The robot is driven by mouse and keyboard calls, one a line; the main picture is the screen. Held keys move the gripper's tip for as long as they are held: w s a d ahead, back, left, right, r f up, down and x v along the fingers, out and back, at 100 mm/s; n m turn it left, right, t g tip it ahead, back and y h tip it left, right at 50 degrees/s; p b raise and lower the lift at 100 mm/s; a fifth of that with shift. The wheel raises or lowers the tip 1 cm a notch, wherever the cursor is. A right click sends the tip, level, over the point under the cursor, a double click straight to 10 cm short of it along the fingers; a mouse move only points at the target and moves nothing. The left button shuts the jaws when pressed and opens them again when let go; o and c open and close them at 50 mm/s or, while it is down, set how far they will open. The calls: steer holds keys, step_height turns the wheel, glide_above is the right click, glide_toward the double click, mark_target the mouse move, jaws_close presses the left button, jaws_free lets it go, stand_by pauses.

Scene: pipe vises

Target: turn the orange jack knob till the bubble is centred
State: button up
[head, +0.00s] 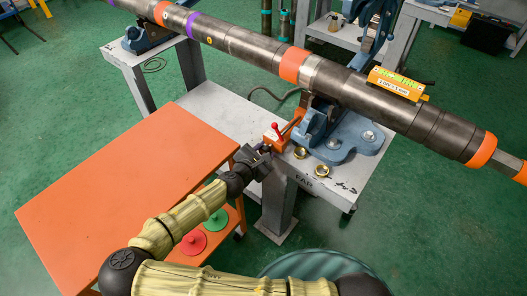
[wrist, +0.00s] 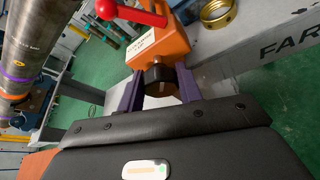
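The orange jack (head: 277,136) with a red lever (head: 277,128) stands on the grey bench, beside the blue vise. In the wrist view, the orange jack body (wrist: 160,45) faces me, and its knob (wrist: 158,76), with a dark band, sits between the purple fingers of my gripper (wrist: 160,84). The fingers lie close against both sides of the knob, shut on it. In the head view my gripper (head: 262,152) hides the knob. The orange level (head: 398,84) with a yellow-green vial sits on top of the pipe; its bubble is too small to read.
The long pipe (head: 340,78) with orange bands runs across the blue vise (head: 345,135). Brass rings (head: 300,153) lie on the grey bench (head: 345,187) near the jack. An orange table (head: 120,170) stands at left, with red and green discs (head: 193,241) below.

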steer(key=shift+d, duration=0.1)
steer(key=shift+c, duration=1.3)
steer(key=shift+s, duration=0.1)
steer(key=shift+f+m, duration=0.1)
steer(key=shift+m, duration=0.3)
